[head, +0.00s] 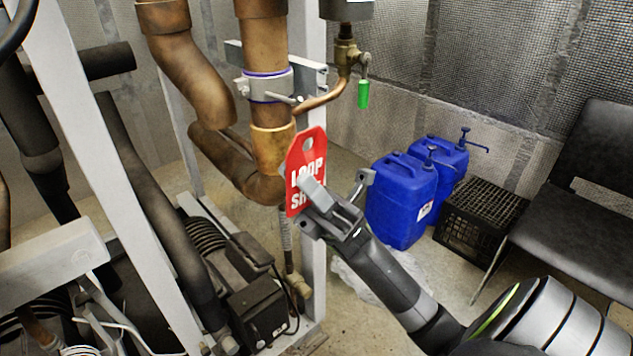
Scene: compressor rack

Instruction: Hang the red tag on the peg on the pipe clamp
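The red tag (303,155), with white lettering and a hole near its top, is upright in the head view, slightly tilted. My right gripper (316,193) is shut on its lower part, and a finger covers some of the lettering. The pipe clamp (263,86) is a grey band with a purple-blue lining around the vertical copper pipe. Its short peg (286,99) sticks out at the front right. The tag is below the peg in the picture and apart from it, and the peg is bare. My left gripper is not in view.
A valve with a green handle (363,94) and a thin copper line are right of the clamp. A white rack post (312,255) stands behind the tag. Blue jugs (402,205), a black crate (480,216) and a black chair (570,235) are to the right. Compressor parts (258,305) fill the lower left.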

